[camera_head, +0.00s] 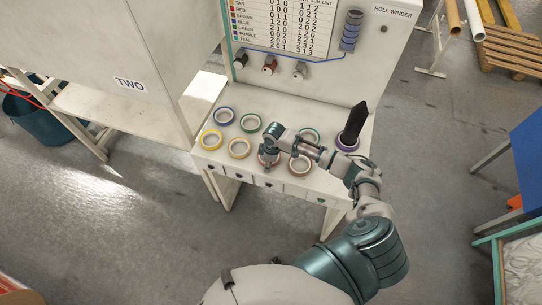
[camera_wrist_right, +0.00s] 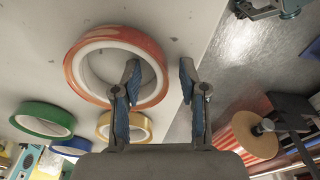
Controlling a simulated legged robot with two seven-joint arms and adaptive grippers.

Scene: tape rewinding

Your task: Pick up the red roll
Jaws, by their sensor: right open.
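The red roll (camera_wrist_right: 72,68), an orange-red tape ring with a pale inside, lies flat on the pale work surface in the right wrist view. In the head view it is mostly hidden under my right gripper (camera_head: 268,159), at the front of the surface. My right gripper is open, and its two fingers also show in the right wrist view (camera_wrist_right: 158,68). One finger overlaps the ring's hole and the other is outside its rim, so they straddle one side of the ring. Contact cannot be told.
Close by lie a tan roll (camera_head: 239,156), a yellow roll (camera_head: 203,146), a green roll (camera_head: 250,131), a blue roll (camera_head: 217,121) and a brown roll (camera_head: 301,172). A purple roll (camera_head: 371,172) lies right, by a dark upright spike (camera_head: 354,122). The surface's front edge is near the gripper.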

